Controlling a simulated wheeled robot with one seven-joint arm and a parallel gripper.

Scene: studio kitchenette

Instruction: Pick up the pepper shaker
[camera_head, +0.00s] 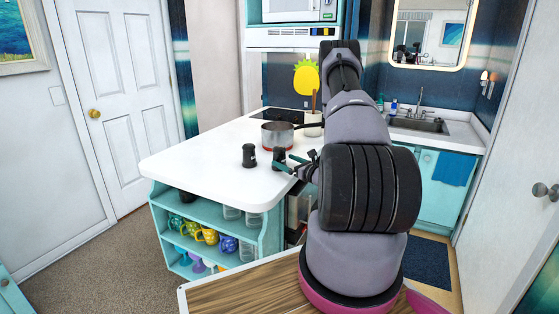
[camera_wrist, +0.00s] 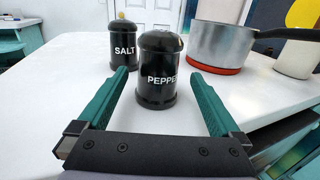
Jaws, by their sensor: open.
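The pepper shaker (camera_wrist: 158,75) is a black cylinder with a domed lid and white lettering. It stands upright on the white counter in the wrist view, ahead of my gripper (camera_wrist: 159,100). The green fingers are open, one to each side of its near front, and no contact shows. In the head view the pepper shaker (camera_head: 278,157) stands by the tips of my gripper (camera_head: 284,165), partly hidden. The similar black salt shaker (camera_wrist: 123,46) stands upright behind and to the left in the wrist view; it also shows in the head view (camera_head: 249,156).
A metal saucepan (camera_wrist: 221,45) with a red base stands behind and right of the pepper shaker. The white counter (camera_head: 195,160) is clear at left. Shelves below hold several cups.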

